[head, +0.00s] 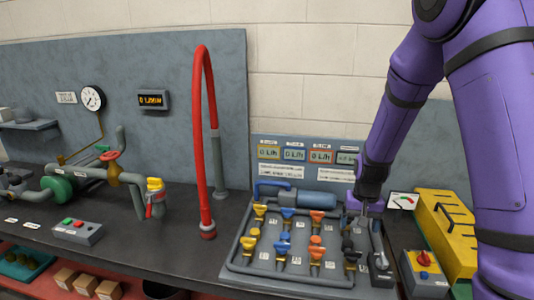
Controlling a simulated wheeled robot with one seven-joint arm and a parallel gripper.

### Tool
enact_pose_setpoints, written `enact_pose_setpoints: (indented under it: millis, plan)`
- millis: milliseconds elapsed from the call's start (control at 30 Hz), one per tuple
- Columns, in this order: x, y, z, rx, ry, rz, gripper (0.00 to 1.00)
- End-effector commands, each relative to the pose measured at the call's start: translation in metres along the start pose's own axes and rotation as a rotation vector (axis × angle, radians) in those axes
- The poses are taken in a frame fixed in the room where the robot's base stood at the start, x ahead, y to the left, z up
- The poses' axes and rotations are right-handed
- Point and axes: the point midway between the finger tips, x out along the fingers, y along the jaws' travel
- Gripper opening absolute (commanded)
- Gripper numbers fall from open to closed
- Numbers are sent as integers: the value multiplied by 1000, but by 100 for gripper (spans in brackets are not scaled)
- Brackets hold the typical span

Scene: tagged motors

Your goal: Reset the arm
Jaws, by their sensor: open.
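My purple arm (405,85) comes in from the upper right and reaches down to the bench. My gripper (370,210) is at the right part of the grey valve panel, close to the dark valves there. The fingers are small and partly hidden, and I see nothing held between them. Whether they touch a valve I cannot tell.
The valve panel (290,281) carries several yellow, blue and orange valves (316,240). A red hose (199,130) arches up left of it. A yellow box (449,235) and a red-knobbed switch box (424,272) stand right. Bare bench (130,250) lies left of the hose.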

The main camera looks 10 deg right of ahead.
Motion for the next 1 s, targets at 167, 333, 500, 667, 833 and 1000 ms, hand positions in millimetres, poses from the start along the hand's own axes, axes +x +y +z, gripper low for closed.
enact_pose_setpoints:
  millis: [167,333,500,667,833,1000]
  plan:
    - [-43,-3,9,-26,37,-33,83]
    - [-96,-5,29,-66,82,-70,83]
    - [-144,-3,54,-106,132,-98,83]
    - [-184,2,82,-146,180,-114,83]
    - [-221,8,115,-190,234,-123,83]
    - [-250,17,151,-229,291,-122,83]
